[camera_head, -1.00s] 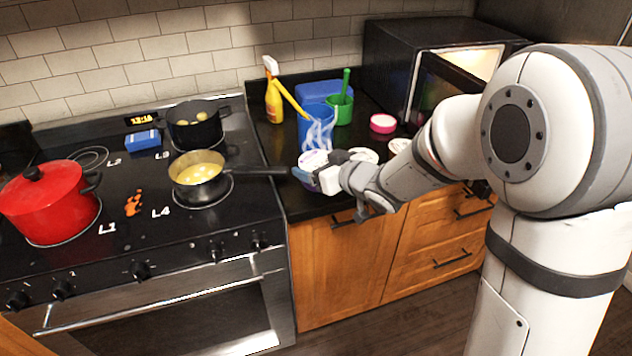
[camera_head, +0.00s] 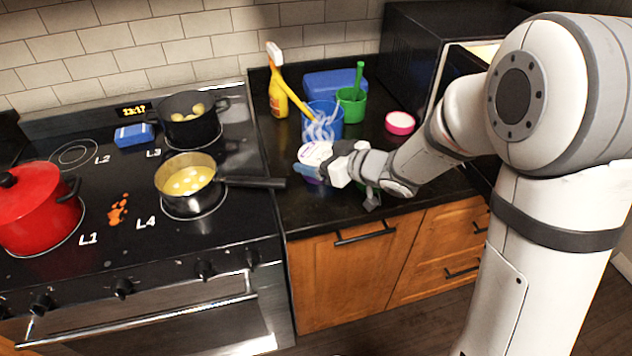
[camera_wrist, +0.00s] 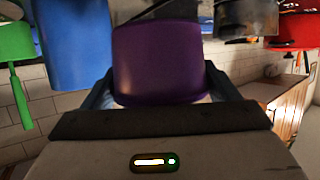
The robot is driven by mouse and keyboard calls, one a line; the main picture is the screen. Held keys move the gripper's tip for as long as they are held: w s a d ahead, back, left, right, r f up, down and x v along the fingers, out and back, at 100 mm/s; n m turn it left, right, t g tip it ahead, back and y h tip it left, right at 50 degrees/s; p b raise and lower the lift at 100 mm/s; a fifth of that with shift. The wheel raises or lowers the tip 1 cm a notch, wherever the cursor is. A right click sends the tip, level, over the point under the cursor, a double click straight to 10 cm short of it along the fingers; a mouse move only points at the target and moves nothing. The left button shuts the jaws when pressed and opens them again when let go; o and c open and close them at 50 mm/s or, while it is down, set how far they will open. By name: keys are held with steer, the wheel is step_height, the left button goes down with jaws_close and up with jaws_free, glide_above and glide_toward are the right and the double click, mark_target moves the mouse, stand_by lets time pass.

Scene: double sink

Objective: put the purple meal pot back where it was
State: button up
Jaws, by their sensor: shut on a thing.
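The purple meal pot (camera_head: 310,179), with a pale lid on top, is upright at the front left of the right-hand counter in the head view. My gripper (camera_head: 322,172) is shut around its sides. In the wrist view the purple body (camera_wrist: 160,62) fills the space between my two fingers, and the picture is upside down. I cannot tell whether the pot touches the counter or is slightly above it.
A saucepan (camera_head: 187,196) on the stove points its handle (camera_head: 252,182) towards the pot, close by. Behind stand a blue bucket (camera_head: 325,112), a green container (camera_head: 351,106) and a yellow spray bottle (camera_head: 278,98).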

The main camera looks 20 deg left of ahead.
step_height(320, 180, down, 3)
steer(key=shift+w+a+r, duration=0.1)
steer(key=shift+s+a+f, duration=0.1)
steer(key=shift+s+f, duration=0.05)
steer(key=shift+f, duration=0.85)
steer(key=shift+s+a+f, duration=0.1)
steer(key=shift+f, duration=0.9)
steer(key=shift+f+b, duration=0.25)
steer(key=shift+b, duration=0.1)
steer(key=o, duration=1.3)
steer(key=shift+r, duration=0.1)
steer(key=shift+d+r+p, duration=0.1)
steer(key=shift+r+p, duration=0.15)
steer(key=shift+p, duration=0.05)
steer(key=v, duration=1.2)
steer(key=shift+w+f, duration=0.1)
